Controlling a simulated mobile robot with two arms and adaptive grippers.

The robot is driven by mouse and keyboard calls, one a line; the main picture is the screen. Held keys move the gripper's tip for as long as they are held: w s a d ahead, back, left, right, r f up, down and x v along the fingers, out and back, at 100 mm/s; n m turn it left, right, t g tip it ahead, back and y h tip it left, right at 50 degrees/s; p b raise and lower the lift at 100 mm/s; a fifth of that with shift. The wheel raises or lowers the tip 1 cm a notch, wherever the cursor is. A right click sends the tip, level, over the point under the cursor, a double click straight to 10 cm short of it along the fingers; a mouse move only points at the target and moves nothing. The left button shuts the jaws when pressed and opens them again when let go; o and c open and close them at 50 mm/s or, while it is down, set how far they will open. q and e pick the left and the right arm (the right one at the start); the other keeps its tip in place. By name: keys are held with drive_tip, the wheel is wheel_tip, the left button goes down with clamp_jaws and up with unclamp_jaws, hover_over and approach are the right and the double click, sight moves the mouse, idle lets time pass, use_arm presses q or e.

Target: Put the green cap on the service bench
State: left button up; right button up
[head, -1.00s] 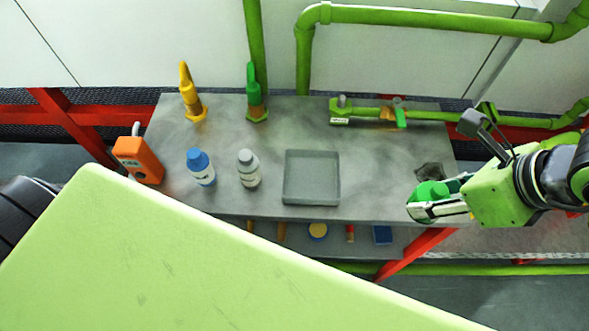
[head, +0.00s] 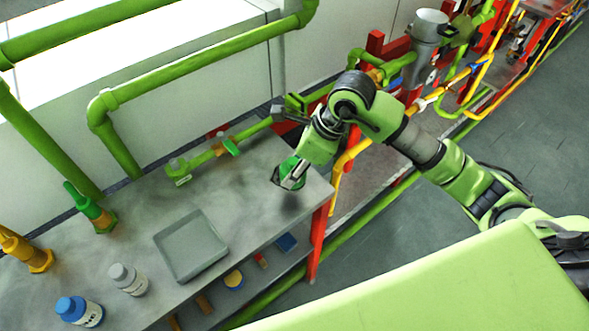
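The service bench (head: 255,222) is the grey table running from lower left to the middle. My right gripper (head: 291,179) reaches in from the right over the bench's right end. It is shut on the green cap (head: 289,165), which is partly hidden by the fingers. A dark shadow on the bench in front of the gripper suggests the cap is held a little above the top. My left gripper is out of view.
A grey tray (head: 190,247) lies mid-bench. A green valve pipe (head: 205,156) runs along the back. Bare bench lies between tray and gripper.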

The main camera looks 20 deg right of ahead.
drive_tip(key=shift+w+d+f, duration=0.15)
drive_tip(key=shift+w+f, duration=0.3)
drive_tip(key=shift+f, duration=0.1)
drive_tip(key=shift+w+d+f, duration=0.15)
drive_tip(key=shift+w+f, duration=0.25)
drive_tip(key=shift+f, duration=0.1)
wheel_tip(320, 180, down, 3)
drive_tip(key=shift+w+d+p, duration=0.1)
drive_tip(key=shift+p, duration=1.05)
drive_tip(key=shift+f, duration=0.2)
drive_tip(key=shift+f, duration=0.1)
drive_tip(key=o, duration=1.1)
drive_tip(key=b+v, duration=0.2)
drive_tip(key=v, duration=1)
drive_tip(key=shift+b, duration=0.35)
